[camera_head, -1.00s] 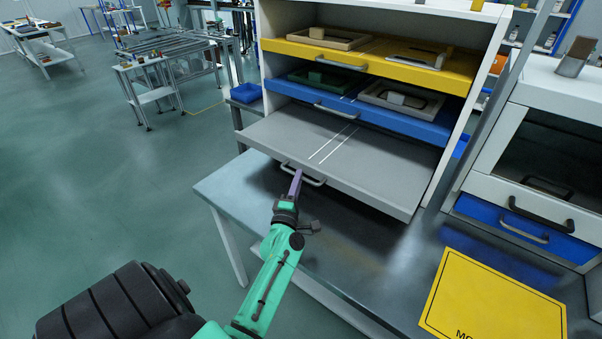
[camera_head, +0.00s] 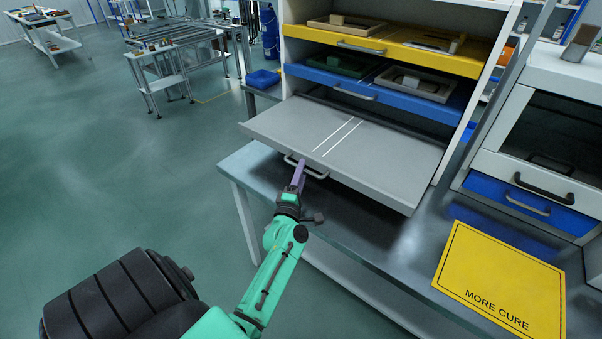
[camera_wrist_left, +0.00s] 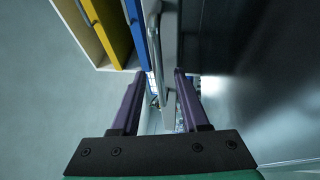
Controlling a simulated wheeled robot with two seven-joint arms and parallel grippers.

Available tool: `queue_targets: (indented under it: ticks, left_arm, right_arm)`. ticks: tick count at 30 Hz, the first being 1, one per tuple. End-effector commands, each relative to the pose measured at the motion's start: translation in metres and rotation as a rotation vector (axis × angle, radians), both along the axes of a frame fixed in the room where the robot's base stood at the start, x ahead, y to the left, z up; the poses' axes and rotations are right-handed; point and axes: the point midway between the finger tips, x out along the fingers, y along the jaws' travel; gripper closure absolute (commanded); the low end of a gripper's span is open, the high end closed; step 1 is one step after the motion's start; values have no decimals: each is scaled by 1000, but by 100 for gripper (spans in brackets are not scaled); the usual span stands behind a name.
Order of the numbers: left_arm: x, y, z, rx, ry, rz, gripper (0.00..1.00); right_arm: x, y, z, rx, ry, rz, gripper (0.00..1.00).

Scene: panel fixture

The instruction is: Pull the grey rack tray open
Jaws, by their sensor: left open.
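The grey rack tray (camera_head: 285,125) is the lowest tray of the white rack and sticks out well past its front. Two white lines run across its top, which is bare. Its grey bar handle (camera_head: 318,173) is on the front edge. My left gripper (camera_head: 302,163), with purple fingers, is at this handle. In the left wrist view my left gripper (camera_wrist_left: 158,76) is open, and the handle (camera_wrist_left: 154,42) runs between its spread fingers. Whether a finger touches the bar cannot be told. My right gripper is not in view.
A blue tray (camera_head: 330,77) and a yellow tray (camera_head: 400,52), holding frames, sit above in the rack. The workbench (camera_head: 240,170) lies below the grey tray. A yellow sign (camera_head: 500,275) lies at right, near a cabinet with a blue drawer (camera_head: 520,205). Open floor is at left.

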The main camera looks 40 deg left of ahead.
Motion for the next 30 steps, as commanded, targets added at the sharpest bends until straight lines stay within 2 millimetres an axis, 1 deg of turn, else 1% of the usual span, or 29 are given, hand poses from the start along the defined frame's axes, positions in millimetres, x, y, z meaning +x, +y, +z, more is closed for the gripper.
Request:
queue_targets:
  ticks: [8, 11, 14, 17, 21, 24, 27, 30]
  left_arm:
    - [0, 0, 0, 0, -1, 1, 55]
    - [-6, -2, -2, -1, 1, 1, 55]
    - [-20, -9, -7, -1, 3, 0, 55]
    - [-43, -19, -13, -1, 5, 0, 55]
    - [-82, -36, -21, 0, 5, 1, 55]
    - [-105, -47, -25, -1, 5, 0, 55]
    - [-122, -54, -27, 0, 3, -1, 55]
    - [-130, -58, -26, 0, 1, 0, 55]
  right_arm:
    - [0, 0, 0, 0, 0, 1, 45]
    - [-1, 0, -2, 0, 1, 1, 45]
    - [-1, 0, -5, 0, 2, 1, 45]
    - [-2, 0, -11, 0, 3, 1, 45]
    - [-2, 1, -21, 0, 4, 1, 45]
    - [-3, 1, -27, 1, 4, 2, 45]
    - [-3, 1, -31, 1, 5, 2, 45]
    - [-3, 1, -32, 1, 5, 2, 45]
